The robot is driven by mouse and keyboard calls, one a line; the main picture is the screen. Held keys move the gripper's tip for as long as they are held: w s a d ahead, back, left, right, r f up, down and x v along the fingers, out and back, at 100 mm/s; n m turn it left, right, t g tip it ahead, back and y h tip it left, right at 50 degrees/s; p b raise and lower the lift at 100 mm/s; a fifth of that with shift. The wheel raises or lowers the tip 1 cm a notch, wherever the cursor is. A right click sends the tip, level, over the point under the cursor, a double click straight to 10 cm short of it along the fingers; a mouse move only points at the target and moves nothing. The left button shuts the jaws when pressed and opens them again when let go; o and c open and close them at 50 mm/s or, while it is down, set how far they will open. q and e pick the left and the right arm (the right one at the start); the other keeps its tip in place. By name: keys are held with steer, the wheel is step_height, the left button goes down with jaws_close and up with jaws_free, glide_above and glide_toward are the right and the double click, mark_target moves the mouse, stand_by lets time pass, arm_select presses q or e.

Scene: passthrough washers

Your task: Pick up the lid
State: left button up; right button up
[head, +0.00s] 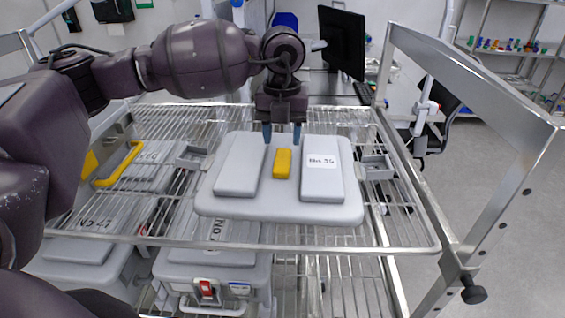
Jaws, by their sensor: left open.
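The lid (282,205) is a light grey plate with two raised pads, lying flat on the upper wire rack. The right pad has a white label. A small yellow block (282,163) sits at the middle of the lid, between the pads. My left gripper (282,136) points down at the far edge of the lid, just behind the yellow block in the picture. Its two dark blue fingers are apart with nothing between them. Whether the fingertips touch the lid cannot be told. My right gripper does not show.
The wire rack (384,238) has a metal rim and a tall steel frame (480,80) on the right. Grey lidded boxes (212,272) stand on the level below. A yellow handle (120,165) lies to the left. A monitor (341,42) and chair stand behind.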

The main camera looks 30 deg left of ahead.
mark_target(283, 156)
arm_select(q)
steer(key=shift+d+f+p, duration=0.1)
steer(key=shift+f+p, duration=0.45)
steer(key=shift+f, duration=1.8)
steer(key=shift+c, duration=0.3)
steer(key=shift+r, duration=0.1)
jaws_close()
